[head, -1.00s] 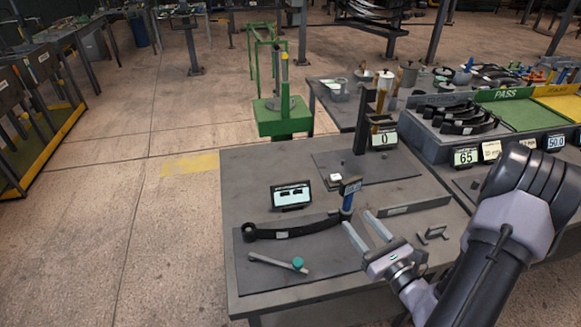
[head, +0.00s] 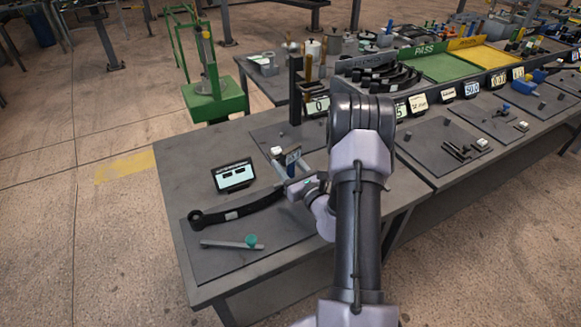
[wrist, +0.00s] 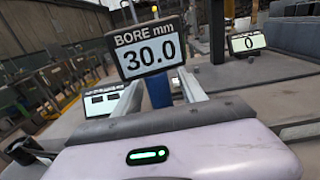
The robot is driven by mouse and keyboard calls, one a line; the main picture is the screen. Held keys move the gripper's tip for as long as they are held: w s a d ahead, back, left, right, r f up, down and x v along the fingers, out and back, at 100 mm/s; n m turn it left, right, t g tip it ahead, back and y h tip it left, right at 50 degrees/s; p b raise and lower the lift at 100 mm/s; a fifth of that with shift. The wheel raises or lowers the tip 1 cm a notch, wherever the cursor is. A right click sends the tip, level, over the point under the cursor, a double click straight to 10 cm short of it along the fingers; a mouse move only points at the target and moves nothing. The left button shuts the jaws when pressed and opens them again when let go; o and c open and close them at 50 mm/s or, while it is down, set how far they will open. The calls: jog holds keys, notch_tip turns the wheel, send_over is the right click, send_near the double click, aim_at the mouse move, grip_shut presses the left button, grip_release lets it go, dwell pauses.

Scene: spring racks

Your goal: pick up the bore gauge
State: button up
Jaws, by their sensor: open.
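The bore gauge (head: 292,157) has a small dark display head on a blue body and stands upright at the right end of the dark curved spring leaf. In the wrist view the bore gauge (wrist: 148,50) faces me and reads "BORE mm 30.0". My gripper (head: 284,178) is open, low over the bench, with its fingers pointing at the gauge. In the wrist view my gripper (wrist: 160,78) has one finger on each side of the blue body. I cannot tell whether the body is fully between the fingertips or just beyond them. The gauge's lower end is hidden.
The spring leaf (head: 240,209) lies on a dark mat on the bench. A post (head: 296,90) with a "0" readout (head: 318,105) stands farther back.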

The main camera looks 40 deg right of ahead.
jog(key=shift+w, duration=0.3)
jog(key=shift+d+r, duration=0.1)
grip_shut()
notch_tip(320, 180, up, 15)
jog(key=p, duration=0.8)
notch_tip(320, 180, up, 4)
jog(key=p, duration=0.3)
dwell(0.4)
